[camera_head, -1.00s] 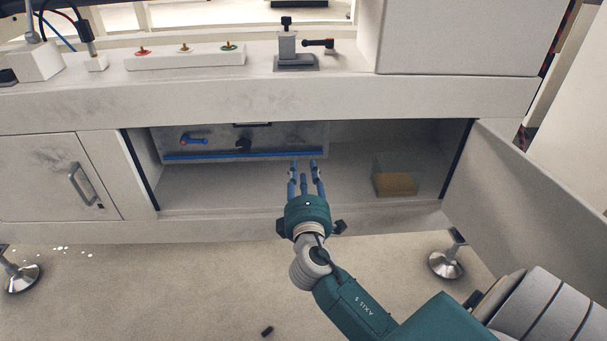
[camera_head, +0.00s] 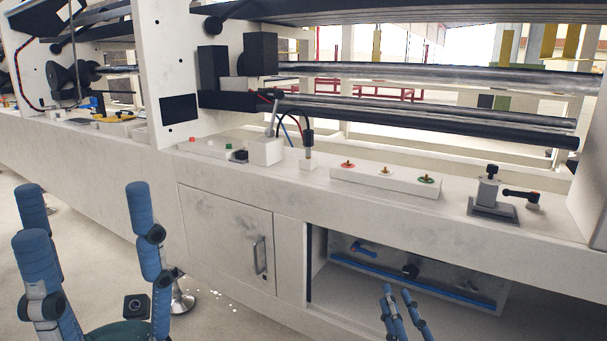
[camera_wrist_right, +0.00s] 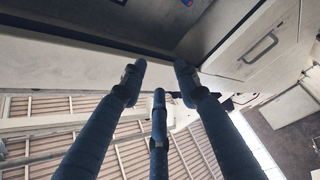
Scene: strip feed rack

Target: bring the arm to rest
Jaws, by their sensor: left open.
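My left gripper (camera_head: 88,212) stands large at the lower left of the head view. Its blue fingers point up and are spread wide apart with nothing between them. My right gripper (camera_head: 397,295) shows at the bottom edge, in front of the open cabinet bay, with only its blue fingers visible. In the right wrist view the fingers of the right gripper (camera_wrist_right: 158,82) are apart and empty. The rest of both arms is out of view.
The open bay (camera_head: 318,268) holds a panel with a blue rail (camera_head: 413,280). A closed cabinet door (camera_head: 225,235) stands left of it. The ledge above carries a button strip (camera_head: 385,180) and a clamp-like fixture (camera_head: 490,195).

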